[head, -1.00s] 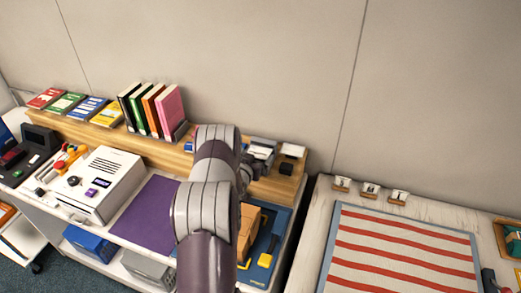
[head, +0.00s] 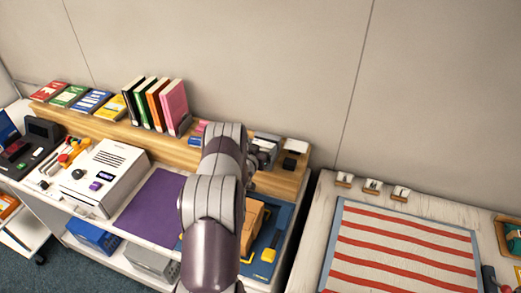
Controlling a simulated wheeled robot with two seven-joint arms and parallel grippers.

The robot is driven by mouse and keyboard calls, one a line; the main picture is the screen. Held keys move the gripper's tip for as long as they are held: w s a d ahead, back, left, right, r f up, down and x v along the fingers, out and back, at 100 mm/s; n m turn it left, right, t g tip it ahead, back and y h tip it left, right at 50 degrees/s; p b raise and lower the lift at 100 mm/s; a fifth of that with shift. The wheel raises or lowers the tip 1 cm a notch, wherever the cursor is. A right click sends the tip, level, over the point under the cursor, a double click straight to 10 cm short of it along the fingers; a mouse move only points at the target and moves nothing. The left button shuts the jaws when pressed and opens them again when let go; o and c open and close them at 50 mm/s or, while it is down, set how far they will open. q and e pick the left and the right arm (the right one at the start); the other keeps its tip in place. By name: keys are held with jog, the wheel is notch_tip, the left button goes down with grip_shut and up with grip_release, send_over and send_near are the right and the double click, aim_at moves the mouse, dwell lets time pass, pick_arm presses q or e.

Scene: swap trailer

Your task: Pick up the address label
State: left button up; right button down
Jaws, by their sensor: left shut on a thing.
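My left arm comes up from the bottom middle and reaches to the wooden shelf at the back of the bench. My left gripper (head: 258,161) is small and partly hidden behind its own wrist, beside the grey holder (head: 267,143) on the shelf. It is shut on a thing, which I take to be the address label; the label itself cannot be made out. A black block with a white top (head: 295,147) stands just right of the holder. My right gripper is not in view.
A white machine (head: 108,177), a purple mat (head: 150,207) and a blue tray (head: 284,222) with a tan box (head: 252,216) lie on the bench. Upright books (head: 172,105) stand left on the shelf. A striped mat (head: 400,250) covers the right table.

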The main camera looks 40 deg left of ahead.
aim_at(261, 141)
pick_arm(q)
notch_tip(261, 141, up, 4)
jog(key=shift+d+f+b, duration=0.15)
jog(key=shift+b, duration=0.75)
jog(key=s+d+r+b, duration=0.35)
jog(key=d+r, duration=0.35)
jog(key=d, duration=0.4)
jog(key=s+d+f+m+h, duration=0.1)
jog(key=s+d+f+h, duration=0.1)
jog(key=s+d+f, duration=0.3)
jog(key=s+d+f+m+h, duration=0.2)
jog(key=s+d+f, duration=0.3)
jog(key=d+f, duration=0.6)
jog(key=d, duration=0.3)
jog(key=shift+s+d+m+t+h, duration=0.2)
jog(key=shift+s+m+t+h, duration=0.1)
jog(key=shift+t, duration=0.1)
